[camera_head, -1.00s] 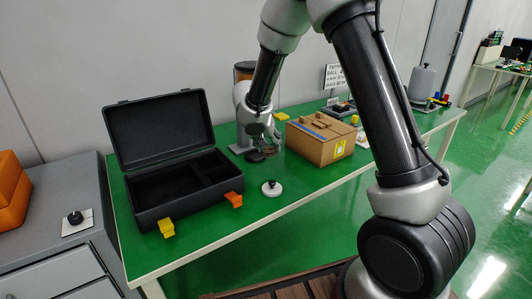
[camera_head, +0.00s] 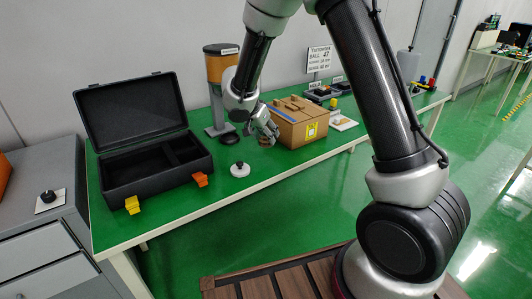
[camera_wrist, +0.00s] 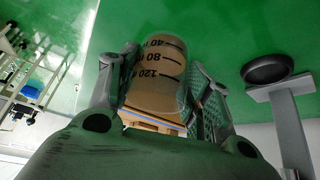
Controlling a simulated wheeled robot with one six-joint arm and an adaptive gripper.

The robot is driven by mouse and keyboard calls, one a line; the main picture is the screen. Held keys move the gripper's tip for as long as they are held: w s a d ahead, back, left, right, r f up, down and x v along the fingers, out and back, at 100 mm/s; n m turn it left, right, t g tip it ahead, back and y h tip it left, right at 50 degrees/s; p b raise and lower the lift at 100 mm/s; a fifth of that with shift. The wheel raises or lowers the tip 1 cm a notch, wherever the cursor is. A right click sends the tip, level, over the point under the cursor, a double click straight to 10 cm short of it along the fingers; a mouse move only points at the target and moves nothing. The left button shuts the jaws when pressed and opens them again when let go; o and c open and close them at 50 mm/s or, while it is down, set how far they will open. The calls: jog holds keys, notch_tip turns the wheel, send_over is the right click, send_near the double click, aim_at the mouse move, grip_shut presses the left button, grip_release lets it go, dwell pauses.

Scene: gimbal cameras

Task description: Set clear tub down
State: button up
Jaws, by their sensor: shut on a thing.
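The clear tub (camera_wrist: 158,72) shows in the wrist view, with black volume marks for 40, 80 and 120 on its side. A tan tone shows in it; I cannot tell whether that is contents or something seen through it. My gripper (camera_wrist: 155,80) is shut on it, one finger on each side. In the head view my gripper (camera_head: 267,132) is over the green table (camera_head: 222,203), just left of the cardboard box (camera_head: 300,129). The tub is mostly hidden there, so I cannot tell whether its base touches the table.
An open black case (camera_head: 155,170) stands at the table's left. A white disc with a black knob (camera_head: 240,170) lies near the front edge. Bare green table lies between the disc and box.

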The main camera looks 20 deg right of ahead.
aim_at(265, 147)
jog(key=shift+f, duration=2.95)
jog(key=shift+f, duration=0.2)
jog(key=o, duration=1.3)
